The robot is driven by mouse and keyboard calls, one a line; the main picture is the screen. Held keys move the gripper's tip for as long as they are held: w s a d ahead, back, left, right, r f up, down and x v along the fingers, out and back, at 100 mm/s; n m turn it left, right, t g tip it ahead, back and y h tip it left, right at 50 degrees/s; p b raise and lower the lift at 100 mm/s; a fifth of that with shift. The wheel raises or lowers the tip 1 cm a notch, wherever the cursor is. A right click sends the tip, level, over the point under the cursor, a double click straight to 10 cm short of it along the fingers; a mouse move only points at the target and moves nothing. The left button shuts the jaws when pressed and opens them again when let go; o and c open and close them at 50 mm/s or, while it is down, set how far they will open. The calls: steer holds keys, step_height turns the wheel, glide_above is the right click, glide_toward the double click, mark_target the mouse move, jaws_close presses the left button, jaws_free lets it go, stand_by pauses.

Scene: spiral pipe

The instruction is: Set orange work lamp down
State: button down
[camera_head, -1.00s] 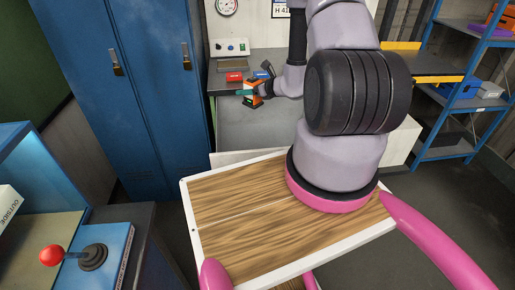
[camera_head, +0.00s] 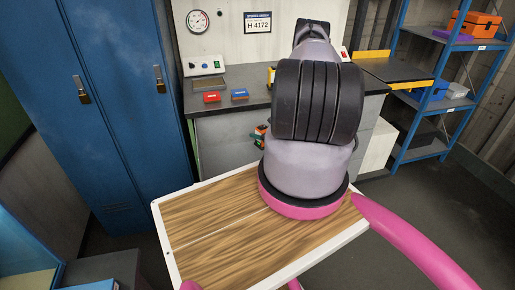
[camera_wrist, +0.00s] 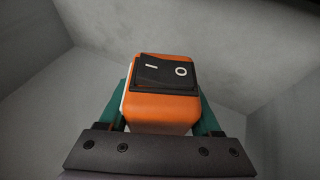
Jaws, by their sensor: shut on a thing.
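The orange work lamp (camera_wrist: 163,105) fills the middle of the wrist view, with a black rocker switch marked I and O on top. My gripper (camera_wrist: 160,110) is shut on it, with a green finger on each side. In the head view a small orange and green part of the lamp (camera_head: 261,130) and gripper shows beside my arm, in front of the grey bench front. Most of both is hidden by my arm there. Plain grey surfaces surround the lamp in the wrist view, and I cannot tell if it touches any of them.
A dark-topped bench (camera_head: 240,104) holds a red box (camera_head: 212,97), a blue box (camera_head: 240,95) and a control box (camera_head: 204,66). Blue lockers (camera_head: 120,90) stand left. A blue shelf (camera_head: 440,90) with an orange case (camera_head: 474,25) stands right. Dark floor lies between.

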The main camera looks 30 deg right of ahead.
mark_target(259, 141)
steer(key=shift+f, duration=2.45)
steer(key=shift+f, duration=0.1)
steer(key=shift+c, duration=0.4)
jaws_free()
steer(key=v, duration=0.7)
steer(key=shift+s, duration=0.25)
